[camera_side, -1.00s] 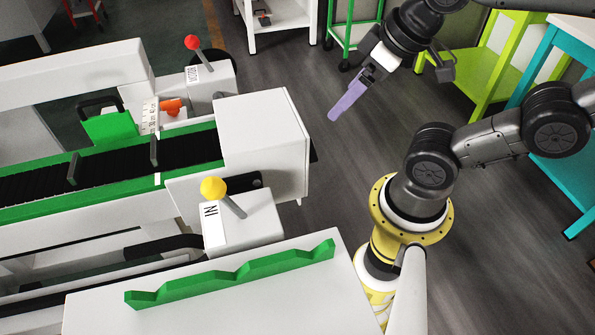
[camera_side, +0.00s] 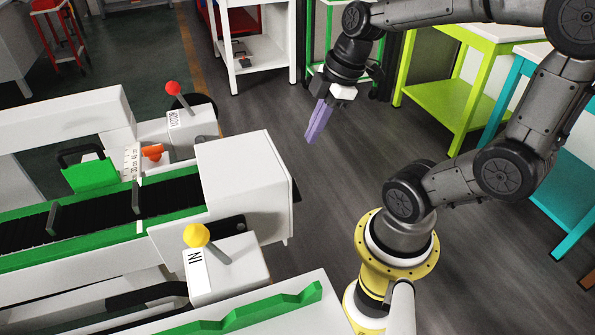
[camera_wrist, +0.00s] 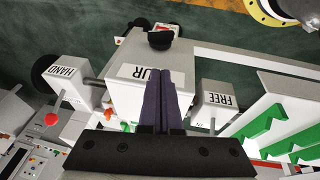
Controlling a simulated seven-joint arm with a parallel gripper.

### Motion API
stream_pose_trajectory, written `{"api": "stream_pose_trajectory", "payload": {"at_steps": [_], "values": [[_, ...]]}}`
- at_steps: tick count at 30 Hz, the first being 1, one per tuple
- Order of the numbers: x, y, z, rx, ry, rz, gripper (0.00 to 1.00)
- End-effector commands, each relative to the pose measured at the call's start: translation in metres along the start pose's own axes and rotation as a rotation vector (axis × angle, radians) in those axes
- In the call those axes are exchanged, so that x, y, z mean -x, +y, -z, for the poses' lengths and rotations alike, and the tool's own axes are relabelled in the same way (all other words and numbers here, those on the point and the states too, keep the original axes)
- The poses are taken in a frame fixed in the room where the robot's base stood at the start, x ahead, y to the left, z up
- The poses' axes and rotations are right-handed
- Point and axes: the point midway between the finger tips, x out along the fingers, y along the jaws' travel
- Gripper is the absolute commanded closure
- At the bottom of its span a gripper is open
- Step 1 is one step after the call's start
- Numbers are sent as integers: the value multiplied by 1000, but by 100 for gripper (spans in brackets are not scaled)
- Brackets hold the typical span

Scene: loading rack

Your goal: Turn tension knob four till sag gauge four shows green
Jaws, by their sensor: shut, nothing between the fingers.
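My gripper (camera_side: 318,121) hangs in the air over the floor in the side view, right of the white machine. Its lilac fingers are together and empty, pointing down and slightly left. In the wrist view the closed fingers (camera_wrist: 162,75) overlap a white box (camera_wrist: 125,90) whose label reads "UR", its first part hidden behind them. A black knob (camera_wrist: 160,40) stands at that box's far edge, ahead of the fingertips. A small panel with red and white (camera_wrist: 172,29) shows beside the knob. I cannot read a gauge colour there, and contact is not visible.
In the wrist view, boxes labelled "HAND" (camera_wrist: 68,84) and "FREE" (camera_wrist: 217,105) flank the labelled box. A green zigzag rack (camera_wrist: 275,125) is at right. In the side view, yellow (camera_side: 196,235) and red (camera_side: 173,88) lever balls rise from the machine.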

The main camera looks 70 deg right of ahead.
Motion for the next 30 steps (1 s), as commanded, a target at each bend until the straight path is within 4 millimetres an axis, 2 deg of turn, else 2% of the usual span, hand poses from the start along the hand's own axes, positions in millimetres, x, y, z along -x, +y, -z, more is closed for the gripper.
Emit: {"api": "stream_pose_trajectory", "payload": {"at_steps": [5,8,22,30], "values": [[-5,3,-7,-33,-8,-2,100],[-17,2,-7,-31,-9,1,100],[-105,1,-8,-31,-11,2,100],[-133,12,-17,-33,-8,-3,100]]}}
